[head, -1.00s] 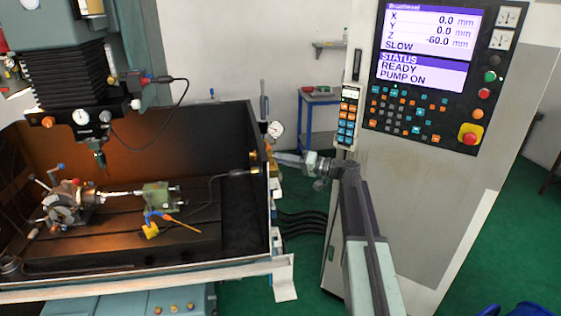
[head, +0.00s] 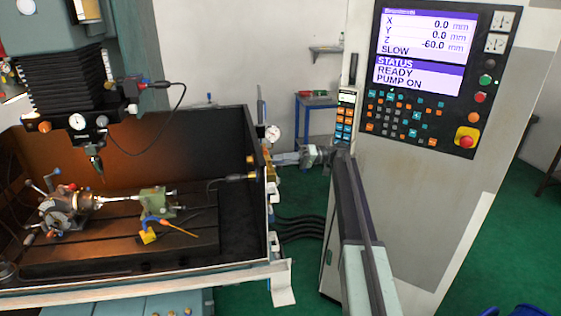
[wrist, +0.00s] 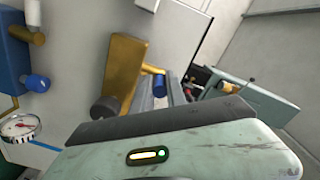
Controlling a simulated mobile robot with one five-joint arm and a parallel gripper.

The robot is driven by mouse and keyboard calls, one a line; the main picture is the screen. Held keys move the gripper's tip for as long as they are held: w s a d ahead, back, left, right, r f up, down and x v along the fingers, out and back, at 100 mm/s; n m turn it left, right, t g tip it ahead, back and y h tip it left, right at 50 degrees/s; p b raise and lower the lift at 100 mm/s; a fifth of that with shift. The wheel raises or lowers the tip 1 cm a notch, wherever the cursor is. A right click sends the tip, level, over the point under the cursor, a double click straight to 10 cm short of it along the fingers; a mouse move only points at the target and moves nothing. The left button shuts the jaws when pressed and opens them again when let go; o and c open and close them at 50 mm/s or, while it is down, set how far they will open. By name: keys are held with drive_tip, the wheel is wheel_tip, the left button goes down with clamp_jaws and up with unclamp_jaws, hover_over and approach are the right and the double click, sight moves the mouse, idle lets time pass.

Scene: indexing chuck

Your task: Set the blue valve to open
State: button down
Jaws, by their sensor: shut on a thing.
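The blue valve handle (wrist: 159,86) shows in the wrist view as a small blue cylinder beside a brass-coloured block (wrist: 126,72). My gripper (wrist: 168,92) is shut on it; the grey fingers are partly hidden behind my pale green wrist housing. In the head view my gripper (head: 279,159) reaches left to the fittings on the right outer wall of the machine tray. The valve is too small and covered there to make out its handle angle.
A blue block (wrist: 12,66) and a round gauge (wrist: 18,127) lie left in the wrist view. A dial gauge (head: 272,133) sits above my gripper. The control cabinet (head: 400,190) stands right of it, and black hoses (head: 300,225) run below.

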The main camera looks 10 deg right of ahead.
idle(0.3)
drive_tip(key=c, duration=1.6)
unclamp_jaws()
drive_tip(key=shift+a, duration=0.1)
drive_tip(key=shift+r+p, duration=0.45)
wheel_tip(320, 180, up, 3)
drive_tip(key=p, duration=0.3)
drive_tip(key=shift+w+r+p, duration=0.15)
drive_tip(key=shift+r+p, duration=0.05)
drive_tip(key=shift+p, duration=0.1)
drive_tip(key=s, duration=1.6)
drive_tip(key=shift+s+a+r, duration=0.15)
drive_tip(key=shift+a+r, duration=0.05)
drive_tip(key=shift+r, duration=0.1)
drive_tip(key=shift+o, duration=0.2)
